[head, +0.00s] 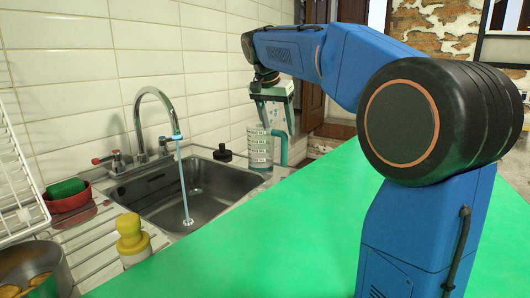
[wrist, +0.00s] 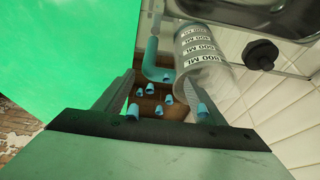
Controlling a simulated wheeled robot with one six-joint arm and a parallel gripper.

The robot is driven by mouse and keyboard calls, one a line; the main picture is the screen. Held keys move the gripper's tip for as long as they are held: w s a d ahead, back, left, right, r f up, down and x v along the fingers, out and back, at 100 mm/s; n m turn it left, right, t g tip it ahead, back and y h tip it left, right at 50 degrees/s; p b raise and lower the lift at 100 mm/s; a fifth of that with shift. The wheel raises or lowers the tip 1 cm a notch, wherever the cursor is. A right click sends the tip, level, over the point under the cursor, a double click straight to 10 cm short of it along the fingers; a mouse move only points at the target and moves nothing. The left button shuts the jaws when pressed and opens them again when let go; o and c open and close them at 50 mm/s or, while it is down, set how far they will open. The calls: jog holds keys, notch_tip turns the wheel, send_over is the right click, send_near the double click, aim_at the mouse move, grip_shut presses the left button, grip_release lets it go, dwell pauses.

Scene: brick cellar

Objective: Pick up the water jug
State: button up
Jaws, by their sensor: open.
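The water jug (head: 259,149) is a clear measuring cylinder with white volume labels and a teal handle (head: 283,146). It stands at the far right corner of the sink. My gripper (head: 278,127) points down just above the jug and its handle, with its fingers apart. In the wrist view the jug (wrist: 206,57) is beyond the right finger, and the teal handle (wrist: 151,62) shows between the two open fingers (wrist: 163,82). Nothing appears held. Whether a finger touches the jug I cannot tell.
Water runs from the faucet (head: 155,98) into the steel sink (head: 212,190). A black stopper (head: 222,154) sits behind it. A yellow soap bottle (head: 131,240) stands in front. Several small light-blue pieces (wrist: 167,99) show between the fingers. The green surface (head: 290,235) is clear.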

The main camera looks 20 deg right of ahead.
jog(key=c, duration=1.6)
jog(key=shift+o, duration=0.2)
jog(key=shift+r, duration=0.1)
